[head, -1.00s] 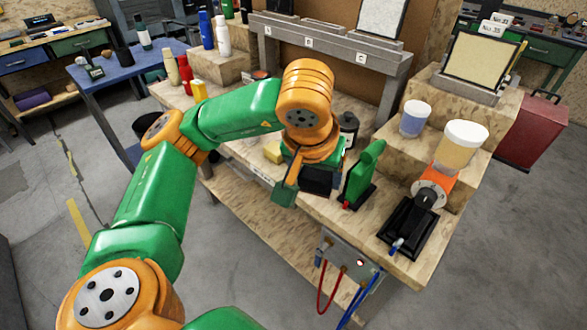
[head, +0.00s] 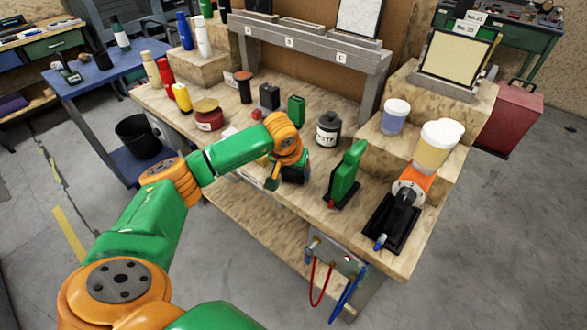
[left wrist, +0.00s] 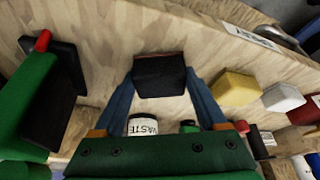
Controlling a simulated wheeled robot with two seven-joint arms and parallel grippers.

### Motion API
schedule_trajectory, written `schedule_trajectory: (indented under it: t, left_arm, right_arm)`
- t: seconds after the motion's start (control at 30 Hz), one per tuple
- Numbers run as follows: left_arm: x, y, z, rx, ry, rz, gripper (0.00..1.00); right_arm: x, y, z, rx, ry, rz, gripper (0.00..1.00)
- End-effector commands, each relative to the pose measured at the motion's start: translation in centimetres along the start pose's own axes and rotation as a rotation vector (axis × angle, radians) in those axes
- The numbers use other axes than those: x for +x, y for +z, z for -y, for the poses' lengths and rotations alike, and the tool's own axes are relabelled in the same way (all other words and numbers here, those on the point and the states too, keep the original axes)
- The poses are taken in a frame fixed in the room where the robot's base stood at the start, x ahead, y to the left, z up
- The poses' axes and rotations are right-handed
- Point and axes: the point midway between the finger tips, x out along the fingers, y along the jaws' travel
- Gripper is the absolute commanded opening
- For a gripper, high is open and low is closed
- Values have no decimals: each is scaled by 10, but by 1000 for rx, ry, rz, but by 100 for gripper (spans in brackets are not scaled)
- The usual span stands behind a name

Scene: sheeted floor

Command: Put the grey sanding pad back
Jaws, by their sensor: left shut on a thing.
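My left gripper (left wrist: 160,92) is shut on a dark block, the grey sanding pad (left wrist: 159,76), seen between its two blue fingers in the left wrist view. The pad looks near black, with a dull reddish-brown end face. In the head view the pad (head: 295,174) shows below my orange wrist, low over the front of the workbench (head: 235,108). Whether it touches the bench top I cannot tell. A yellow block (left wrist: 237,88) and a white block (left wrist: 283,97) lie to its right in the left wrist view. My right gripper is not in view.
A green upright tool on a black base (head: 347,178) stands right of the gripper. A black-lidded jar (head: 328,130) stands behind. A red tin (head: 208,115) and bottles stand further left. A label (left wrist: 250,36) is on the bench's front edge.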

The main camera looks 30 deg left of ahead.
Motion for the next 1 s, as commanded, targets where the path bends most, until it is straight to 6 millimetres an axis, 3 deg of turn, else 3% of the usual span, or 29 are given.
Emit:
schedule_trajectory:
  t: [0.13,0.17,0.23,0.57,1.0]
  left_arm:
    - [4,2,0,0,0,-1,30]
    - [2,1,0,0,0,-1,82]
    - [2,1,0,0,0,0,100]
    - [-7,-1,0,1,2,-3,100]
    - [-107,-1,-1,0,3,-4,100]
  right_arm:
    - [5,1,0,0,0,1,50]
    - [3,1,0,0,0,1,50]
    - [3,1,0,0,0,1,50]
    - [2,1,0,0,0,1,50]
    - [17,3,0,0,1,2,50]
